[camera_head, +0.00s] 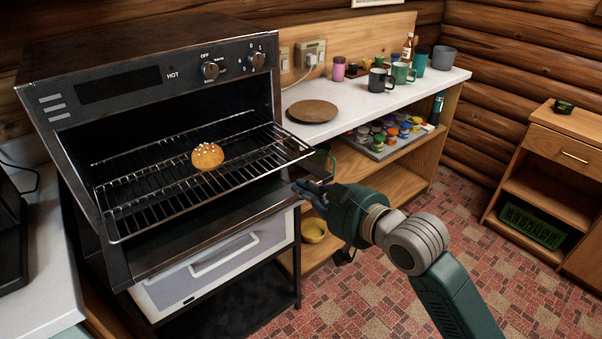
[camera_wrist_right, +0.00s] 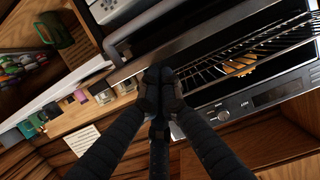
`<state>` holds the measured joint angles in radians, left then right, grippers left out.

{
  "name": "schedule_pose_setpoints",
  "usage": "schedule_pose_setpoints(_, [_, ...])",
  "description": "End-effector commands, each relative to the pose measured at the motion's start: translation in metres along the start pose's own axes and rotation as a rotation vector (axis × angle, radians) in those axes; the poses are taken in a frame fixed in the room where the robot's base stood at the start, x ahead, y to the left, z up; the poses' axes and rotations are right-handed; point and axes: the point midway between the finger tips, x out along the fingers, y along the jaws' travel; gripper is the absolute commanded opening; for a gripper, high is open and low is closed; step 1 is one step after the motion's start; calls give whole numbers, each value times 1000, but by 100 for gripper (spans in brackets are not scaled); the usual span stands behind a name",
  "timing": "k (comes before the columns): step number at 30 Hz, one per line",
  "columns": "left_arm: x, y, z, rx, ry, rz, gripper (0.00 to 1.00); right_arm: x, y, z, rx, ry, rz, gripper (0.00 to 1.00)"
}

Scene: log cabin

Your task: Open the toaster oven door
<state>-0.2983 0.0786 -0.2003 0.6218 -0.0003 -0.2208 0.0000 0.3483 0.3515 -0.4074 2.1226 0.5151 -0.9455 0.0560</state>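The toaster oven (camera_head: 140,50) stands at the left in the head view with its cavity exposed. Its door (camera_head: 225,220) is down, a dark panel below the wire rack (camera_head: 145,213). The rack sticks out at the front and bears a round bun (camera_head: 207,156). My right gripper (camera_head: 308,188) is at the right end of the lowered door. In the right wrist view its fingers (camera_wrist_right: 160,82) are drawn together, overlapping the door edge (camera_wrist_right: 195,40); whether they touch it is unclear. I see nothing between the fingers. My left gripper is not in view.
A white counter (camera_head: 440,78) to the right holds a brown plate (camera_head: 312,111), mugs and bottles. A shelf below carries a tray of colourful jars (camera_head: 385,135). A white drawer unit (camera_head: 215,265) sits under the oven. The red patterned floor (camera_head: 350,290) in front is clear.

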Motion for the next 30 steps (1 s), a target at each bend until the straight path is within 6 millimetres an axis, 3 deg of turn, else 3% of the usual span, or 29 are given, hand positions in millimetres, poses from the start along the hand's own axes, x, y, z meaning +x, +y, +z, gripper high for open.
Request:
schedule_pose_setpoints(6, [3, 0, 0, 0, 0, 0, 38, 2, 0, 15, 0, -2, 1, 0])
schedule_pose_setpoints(23, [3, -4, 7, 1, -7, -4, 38, 1, 0, 17, 0, -1, 1, 0])
schedule_pose_setpoints(30, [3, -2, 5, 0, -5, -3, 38, -28, 0, 18, -3, -2, 2, 0])
